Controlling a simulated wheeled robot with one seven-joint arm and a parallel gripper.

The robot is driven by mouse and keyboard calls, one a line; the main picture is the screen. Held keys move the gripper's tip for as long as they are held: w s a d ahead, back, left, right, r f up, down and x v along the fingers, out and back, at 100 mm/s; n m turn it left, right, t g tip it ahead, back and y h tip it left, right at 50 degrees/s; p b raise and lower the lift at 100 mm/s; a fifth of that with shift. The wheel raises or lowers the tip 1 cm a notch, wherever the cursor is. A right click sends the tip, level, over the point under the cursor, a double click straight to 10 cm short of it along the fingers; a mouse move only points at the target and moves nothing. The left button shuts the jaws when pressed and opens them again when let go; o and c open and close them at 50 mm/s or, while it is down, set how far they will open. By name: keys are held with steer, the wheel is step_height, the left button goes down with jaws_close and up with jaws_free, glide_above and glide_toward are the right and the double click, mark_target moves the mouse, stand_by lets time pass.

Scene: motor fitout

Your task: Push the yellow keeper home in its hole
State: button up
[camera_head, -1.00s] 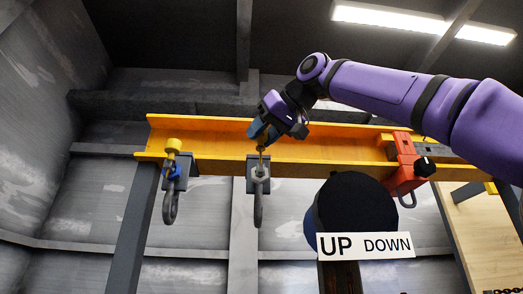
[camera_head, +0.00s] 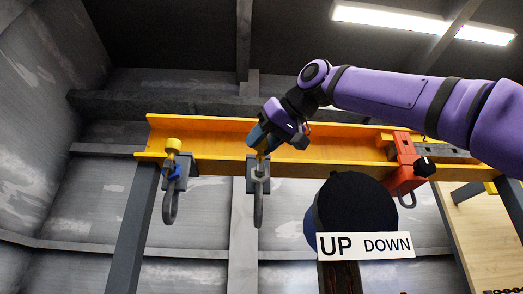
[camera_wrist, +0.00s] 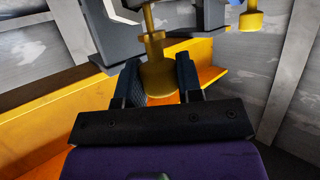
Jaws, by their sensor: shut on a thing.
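My gripper (camera_head: 257,143) is shut on the yellow keeper's round head, in front of the yellow beam. In the wrist view the keeper (camera_wrist: 158,78) sits between the two dark fingers of my gripper (camera_wrist: 160,80), and its thin shank runs on to the grey bracket. In the head view a short piece of the keeper (camera_head: 261,158) shows between the fingers and the grey bracket (camera_head: 251,184) with its hanging shackle (camera_head: 259,208). The keeper is about in line with the bracket. Its lower end is hidden, so its depth in the hole is unclear.
A second yellow keeper (camera_head: 173,147) stands in the left bracket with another shackle (camera_head: 170,205). The yellow beam (camera_head: 220,150) runs behind. A red clamp (camera_head: 404,165) is on its right. A black round thing (camera_head: 355,210) with an UP DOWN sign (camera_head: 365,245) stands below.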

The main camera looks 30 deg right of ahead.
steer(key=shift+f, duration=0.95)
steer(key=o, duration=1)
steer(key=shift+s, duration=0.1)
steer(key=v, duration=1)
steer(key=shift+s+d+r, duration=0.1)
steer(key=shift+s+d, duration=0.05)
steer(key=shift+s, duration=0.15)
steer(key=w+f+g+h, duration=0.2)
steer(key=w+f, duration=0.2)
steer(key=f, duration=1)
steer(key=s+d+f+m+g, duration=0.1)
steer(key=s+f, duration=0.1)
steer(key=f, duration=1.2)
steer(key=s+d+f+m+g+h, duration=0.1)
steer(key=s+f+g, duration=0.1)
steer(key=f, duration=1.2)
steer(key=s+d+f+m+g+h, duration=0.1)
steer(key=s+f+g, duration=0.1)
steer(key=f, duration=1.2)
steer(key=shift+s+d+f+m, duration=0.1)
steer(key=shift+s+m, duration=0.1)
steer(key=shift+s, duration=0.15)
steer(key=shift+s+d+f+m, duration=0.15)
steer(key=shift+s+m, duration=0.05)
steer(key=shift+s, duration=0.1)
